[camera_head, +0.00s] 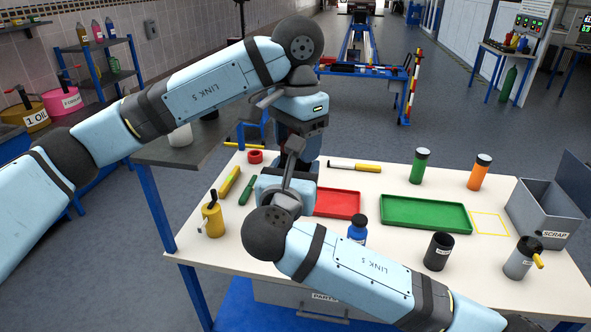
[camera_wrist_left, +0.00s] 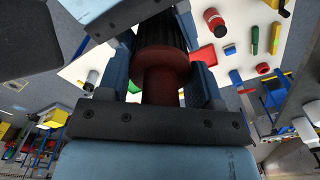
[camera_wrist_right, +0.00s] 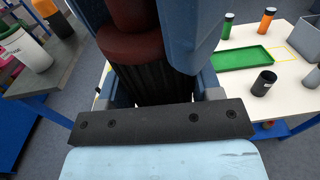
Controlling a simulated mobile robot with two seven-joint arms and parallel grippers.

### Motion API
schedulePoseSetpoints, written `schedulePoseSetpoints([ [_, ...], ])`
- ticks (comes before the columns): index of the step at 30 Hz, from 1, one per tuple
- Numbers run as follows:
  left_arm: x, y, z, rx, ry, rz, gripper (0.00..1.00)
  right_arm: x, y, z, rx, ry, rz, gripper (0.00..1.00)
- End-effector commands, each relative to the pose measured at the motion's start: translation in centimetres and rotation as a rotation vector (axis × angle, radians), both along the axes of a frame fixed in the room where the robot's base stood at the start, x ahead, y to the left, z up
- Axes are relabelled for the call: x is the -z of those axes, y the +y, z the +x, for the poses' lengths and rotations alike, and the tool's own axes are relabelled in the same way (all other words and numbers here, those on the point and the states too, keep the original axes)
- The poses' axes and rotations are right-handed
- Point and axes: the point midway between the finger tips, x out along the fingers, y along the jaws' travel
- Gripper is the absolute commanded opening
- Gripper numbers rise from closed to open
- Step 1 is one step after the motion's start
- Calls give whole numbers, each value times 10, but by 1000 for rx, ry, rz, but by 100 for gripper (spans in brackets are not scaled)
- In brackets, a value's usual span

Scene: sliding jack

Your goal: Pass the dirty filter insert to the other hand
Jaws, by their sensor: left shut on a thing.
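The dirty filter insert (camera_wrist_left: 160,84) has a dark red stem and flange and a black ribbed body. In the left wrist view my left gripper (camera_wrist_left: 158,88) is shut on its red stem. In the right wrist view the black ribbed body (camera_wrist_right: 155,82) lies between the fingers of my right gripper (camera_wrist_right: 158,90); whether they press on it I cannot tell. In the head view my left gripper (camera_head: 300,128) points down and my right gripper (camera_head: 290,178) meets it from below, above the table. They hide most of the insert there.
The white table (camera_head: 390,185) bears a red tray (camera_head: 337,202), a green tray (camera_head: 425,212), a grey scrap bin (camera_head: 545,212), a black cup (camera_head: 438,251), green and orange bottles, and a yellow oil can (camera_head: 213,217). A dark side table (camera_head: 165,150) stands at left.

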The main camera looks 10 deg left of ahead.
Motion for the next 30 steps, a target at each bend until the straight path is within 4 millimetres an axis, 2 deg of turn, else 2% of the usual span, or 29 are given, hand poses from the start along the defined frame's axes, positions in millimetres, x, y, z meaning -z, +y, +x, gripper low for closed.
schedulePoseSetpoints([
  [2, 0, -2, -1, 4, 0, -3, 35, 0, 2, -1, -5, 0, 0, 34],
  [3, 0, -2, -1, 4, 0, -3, 66, -1, 2, -1, -5, -1, 0, 34],
  [6, 0, -2, -1, 4, 0, -3, 89, -1, 2, -1, -5, -1, 1, 34],
  [17, -6, -1, 0, 3, -2, -3, 89, -1, 1, -1, -4, -1, 0, 34],
  [20, -19, -1, 0, 2, -3, -3, 89, -1, 1, -1, -4, -1, 0, 34],
  [30, -90, -2, 0, 2, -4, -2, 89, 0, 1, -1, -4, -1, 0, 34],
])
